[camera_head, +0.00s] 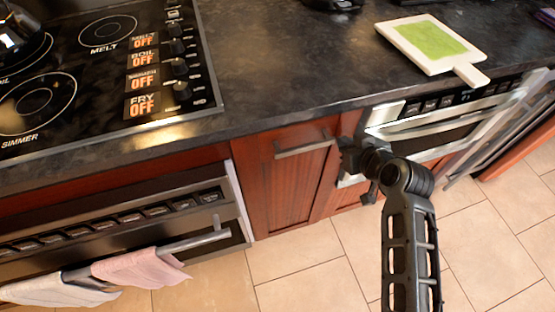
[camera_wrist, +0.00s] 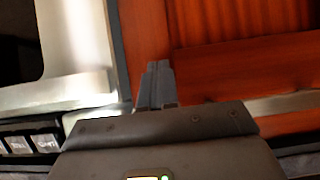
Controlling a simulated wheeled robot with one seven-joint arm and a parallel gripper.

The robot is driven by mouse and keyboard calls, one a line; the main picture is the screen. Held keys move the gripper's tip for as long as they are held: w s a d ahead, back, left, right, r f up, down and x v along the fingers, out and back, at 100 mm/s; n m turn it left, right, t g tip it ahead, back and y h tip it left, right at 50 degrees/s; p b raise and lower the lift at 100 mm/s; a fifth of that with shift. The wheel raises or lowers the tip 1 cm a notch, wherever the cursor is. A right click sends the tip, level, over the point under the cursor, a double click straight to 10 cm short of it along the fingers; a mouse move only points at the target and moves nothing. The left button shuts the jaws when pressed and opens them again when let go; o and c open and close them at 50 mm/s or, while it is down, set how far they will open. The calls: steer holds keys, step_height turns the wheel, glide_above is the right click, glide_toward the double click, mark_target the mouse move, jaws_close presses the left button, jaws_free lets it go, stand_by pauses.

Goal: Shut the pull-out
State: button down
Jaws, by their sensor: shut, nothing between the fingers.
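The pull-out is the silver-framed microwave drawer (camera_head: 440,128) under the counter at the right. Its front seems to stand out somewhat from the cabinet, though my arm partly covers its left end. In the wrist view its pale metal frame (camera_wrist: 75,50) fills the left side, with a dark area beyond it. My gripper (camera_head: 347,152) is shut and empty. It is at the drawer's left end, in front of the red wood cabinet. In the wrist view the closed fingertips (camera_wrist: 157,68) point at the red wood, just right of the frame. I cannot tell whether they touch anything.
A red cabinet door with a bar handle (camera_head: 303,146) is left of my gripper. An oven with towels (camera_head: 140,270) on its handle is further left, below the cooktop (camera_head: 90,70). A white-and-green board (camera_head: 432,43) lies on the counter. The tiled floor (camera_head: 310,270) is clear.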

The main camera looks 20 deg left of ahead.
steer(key=shift+w, duration=0.1)
steer(key=s+d+p, duration=0.2)
steer(key=s+d, duration=0.3)
steer(key=s, duration=0.3)
steer(key=shift+d+p, duration=0.25)
steer(key=shift+p, duration=0.1)
stand_by(0.4)
steer(key=shift+s, duration=0.15)
